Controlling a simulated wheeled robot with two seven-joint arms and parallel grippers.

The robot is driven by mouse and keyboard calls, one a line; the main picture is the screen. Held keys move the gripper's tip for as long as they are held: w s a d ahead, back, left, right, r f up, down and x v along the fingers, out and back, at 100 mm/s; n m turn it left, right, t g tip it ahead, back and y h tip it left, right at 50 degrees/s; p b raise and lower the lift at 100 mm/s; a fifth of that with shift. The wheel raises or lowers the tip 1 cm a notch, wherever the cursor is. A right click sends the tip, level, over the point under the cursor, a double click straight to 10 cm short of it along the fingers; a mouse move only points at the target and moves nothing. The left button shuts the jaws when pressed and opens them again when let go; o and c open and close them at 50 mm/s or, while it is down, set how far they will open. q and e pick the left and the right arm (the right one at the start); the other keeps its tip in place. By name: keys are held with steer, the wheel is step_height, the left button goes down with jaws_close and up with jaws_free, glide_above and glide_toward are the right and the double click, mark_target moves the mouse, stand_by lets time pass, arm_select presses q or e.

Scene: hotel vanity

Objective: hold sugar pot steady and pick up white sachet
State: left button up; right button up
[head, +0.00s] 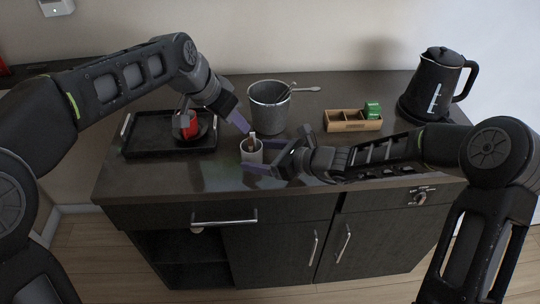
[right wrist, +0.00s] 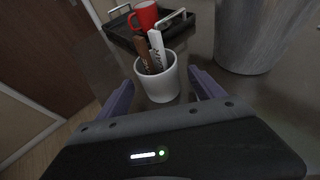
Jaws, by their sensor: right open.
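The sugar pot is a small white cup (head: 251,155) near the counter's front edge, upright; it also shows in the right wrist view (right wrist: 160,85). A white sachet (right wrist: 157,47) with dark lettering and a brown sachet (right wrist: 143,52) stand in it, leaning. My right gripper (head: 262,156) is open, its fingers spread on either side of the pot, with gaps visible in the right wrist view. My left gripper (head: 243,125) points down just above and behind the pot, close to the sachet tops. Its far finger is hidden, and the right wrist view does not show it.
A grey bucket (head: 268,108) with a metal utensil stands right behind the pot. A black tray (head: 135,143) with a red mug (head: 187,125) lies left. A wooden organiser (head: 345,126) holding a green item and a black kettle (head: 432,85) stand right.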

mark_target(251, 154)
steer(key=shift+x, duration=1.65)
